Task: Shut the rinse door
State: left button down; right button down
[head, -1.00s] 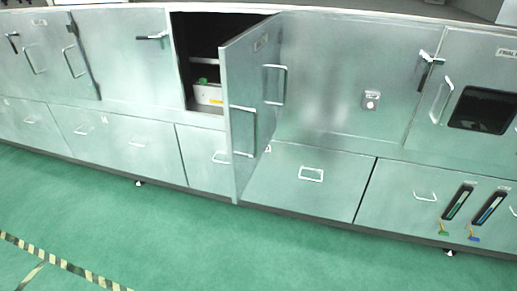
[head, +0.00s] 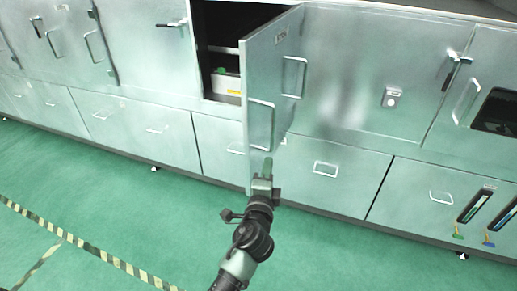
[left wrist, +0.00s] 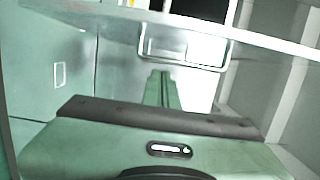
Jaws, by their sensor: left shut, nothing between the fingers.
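The rinse door (head: 270,90) stands wide open in the head view, swung out from the cabinet front. It has a bar handle on each face, and the small label near its top is too small to read. My left gripper (head: 267,165) is shut and empty, in front of the door's lower part in the picture; I cannot tell whether it touches. In the left wrist view my left gripper (left wrist: 163,75) points toward a bar handle (left wrist: 183,62) on the door, with its fingers together. My right gripper is not in view.
The open compartment (head: 220,50) holds a white box (head: 226,84) with something green on it. Closed doors and drawers (head: 325,170) line the cabinet on both sides. The green floor (head: 120,210) in front is clear, with striped tape (head: 90,247) at left.

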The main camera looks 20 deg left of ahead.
aim_at(257, 151)
pick_arm(q)
jog(key=w, duration=0.4)
jog(key=w+a, duration=0.1)
jog(key=w, duration=0.1)
jog(key=shift+p, duration=0.4)
jog(key=a+p, duration=0.1)
jog(key=a, duration=0.3)
jog(key=shift+s+p, duration=0.15)
jog(key=shift+p, duration=0.15)
